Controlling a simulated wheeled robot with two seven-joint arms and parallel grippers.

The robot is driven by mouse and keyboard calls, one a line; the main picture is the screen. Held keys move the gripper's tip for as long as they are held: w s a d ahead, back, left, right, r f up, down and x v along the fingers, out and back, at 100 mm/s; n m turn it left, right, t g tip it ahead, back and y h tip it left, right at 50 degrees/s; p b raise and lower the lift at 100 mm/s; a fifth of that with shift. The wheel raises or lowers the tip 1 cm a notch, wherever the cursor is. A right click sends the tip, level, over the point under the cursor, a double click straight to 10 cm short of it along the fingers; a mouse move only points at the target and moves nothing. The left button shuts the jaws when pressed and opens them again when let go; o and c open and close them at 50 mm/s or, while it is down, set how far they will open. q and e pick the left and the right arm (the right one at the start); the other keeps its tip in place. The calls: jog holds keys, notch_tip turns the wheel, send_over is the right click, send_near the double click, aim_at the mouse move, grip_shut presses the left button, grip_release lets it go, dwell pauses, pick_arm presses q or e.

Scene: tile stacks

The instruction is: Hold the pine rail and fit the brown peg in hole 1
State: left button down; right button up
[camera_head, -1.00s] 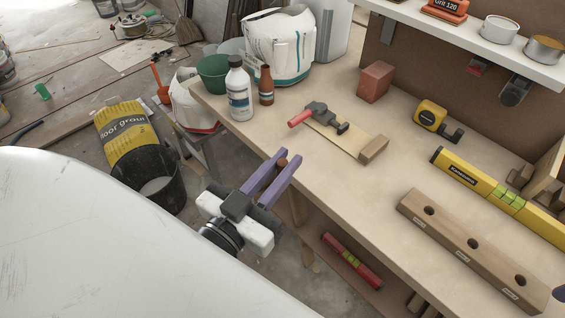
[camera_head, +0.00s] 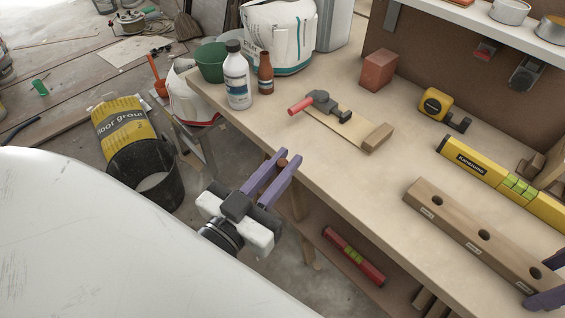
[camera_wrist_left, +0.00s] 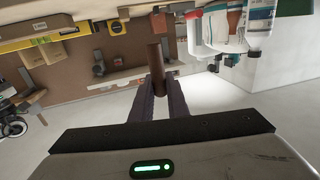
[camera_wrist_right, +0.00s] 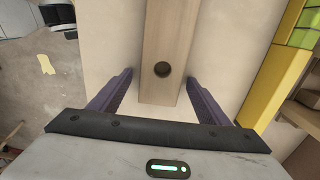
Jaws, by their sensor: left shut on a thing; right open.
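The pine rail (camera_head: 455,220) lies on the bench at the right, with three dark holes along its top and small labels on its side, too small to read. My left gripper (camera_head: 281,168) is shut on the brown peg (camera_head: 283,162), off the bench's front edge and well left of the rail. The peg (camera_wrist_left: 156,62) stands up between the fingertips in the left wrist view. My right gripper (camera_head: 551,278) is open at the rail's near right end. In the right wrist view its fingers (camera_wrist_right: 160,82) straddle the rail (camera_wrist_right: 168,35) with gaps on both sides, one hole ahead of them.
A yellow level (camera_head: 500,180) lies behind the rail, close to it. A clamp (camera_head: 320,103) on a board, a brick (camera_head: 379,70), a tape measure (camera_head: 434,104) and bottles (camera_head: 237,80) stand farther back. The bench between clamp and rail is clear.

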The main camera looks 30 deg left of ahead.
jog(key=c, duration=1)
jog(key=shift+c, duration=0.2)
pick_arm(q)
jog(key=w+d+r+m+g+h, duration=0.1)
jog(key=w+d+m+h, duration=0.15)
jog(key=w+d, duration=0.5)
jog(key=w+d+r+m+h, duration=0.1)
jog(key=w+d+h, duration=0.25)
jog(key=d, duration=0.65)
jog(key=w+d+r+m+g+h, duration=0.1)
jog(key=w+d+m+h, duration=0.1)
jog(key=w+d, duration=0.55)
jog(key=shift+s+d+f, duration=0.1)
jog(key=shift+d+f, duration=0.3)
jog(key=shift+f, duration=1.35)
jog(key=shift+s+d+f, duration=0.15)
jog(key=shift+d+f, duration=0.3)
jog(key=shift+f, duration=1.25)
jog(key=shift+s+d+f, duration=0.1)
jog(key=shift+d+f, duration=0.3)
jog(key=shift+f, duration=1.35)
